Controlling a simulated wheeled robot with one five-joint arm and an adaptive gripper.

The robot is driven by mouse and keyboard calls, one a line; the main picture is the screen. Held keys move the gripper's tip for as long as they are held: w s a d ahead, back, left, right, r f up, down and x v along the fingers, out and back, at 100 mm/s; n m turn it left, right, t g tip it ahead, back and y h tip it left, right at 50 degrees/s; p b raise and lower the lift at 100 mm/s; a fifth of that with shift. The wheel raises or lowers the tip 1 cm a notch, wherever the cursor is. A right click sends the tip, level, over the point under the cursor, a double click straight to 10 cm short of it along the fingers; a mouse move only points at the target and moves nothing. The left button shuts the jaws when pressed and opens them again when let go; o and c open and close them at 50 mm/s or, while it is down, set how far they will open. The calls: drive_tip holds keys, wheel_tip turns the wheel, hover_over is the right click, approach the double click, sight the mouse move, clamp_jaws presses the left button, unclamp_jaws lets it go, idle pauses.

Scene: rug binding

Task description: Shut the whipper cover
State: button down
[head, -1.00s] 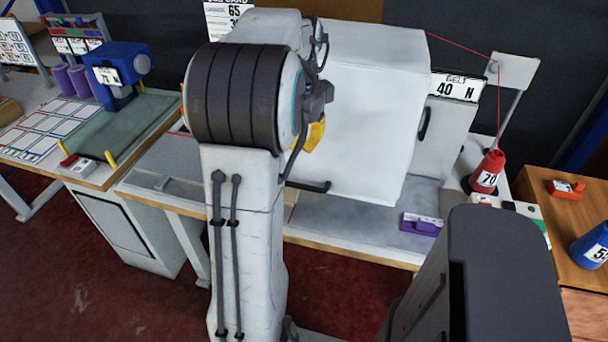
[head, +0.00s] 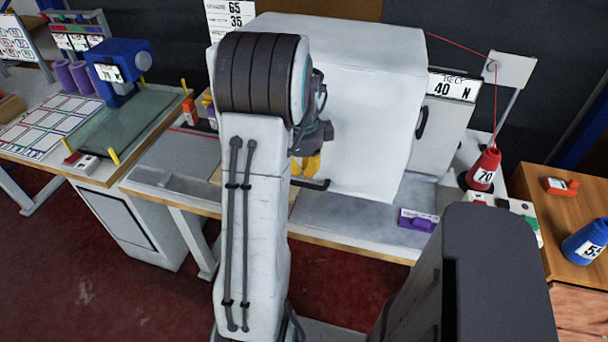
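The whipper cover (head: 370,130) is the large white box-like hood at the middle of the bench, partly hidden behind my arm. A dark bar handle (head: 318,185) sticks out at its lower front edge. My gripper (head: 307,168), with yellow fingers, is close to the handle, just above it in the picture. I cannot tell whether the fingers touch the handle. The fingers are small and partly hidden by my arm, so I cannot see whether they are open or shut.
A purple block (head: 418,220) lies on the bench right of the cover. A red cone (head: 484,168) with thread stands farther right. A blue sewing machine (head: 118,68) is at left. A grey panel (head: 440,125) with a dark handle stands beside the cover.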

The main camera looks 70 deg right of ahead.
drive_tip(key=shift+d+f+p, duration=0.2)
drive_tip(key=shift+f+p, duration=1.45)
drive_tip(key=shift+f, duration=0.55)
drive_tip(key=shift+f, duration=0.1)
drive_tip(key=d+f+b, duration=0.1)
drive_tip(key=f+b, duration=0.1)
drive_tip(key=d+f+b, duration=0.1)
drive_tip(key=f+b, duration=0.1)
drive_tip(key=d+f+b, duration=0.1)
drive_tip(key=b, duration=0.1)
drive_tip(key=shift+d+f+b, duration=0.25)
drive_tip(key=shift+f+b, duration=0.1)
drive_tip(key=shift+f, duration=0.05)
drive_tip(key=shift+a, duration=0.1)
wheel_tip(320, 180, up, 14)
drive_tip(key=a+p, duration=0.2)
drive_tip(key=p, duration=0.1)
drive_tip(key=shift+a+r, duration=0.15)
drive_tip(key=shift+a, duration=0.05)
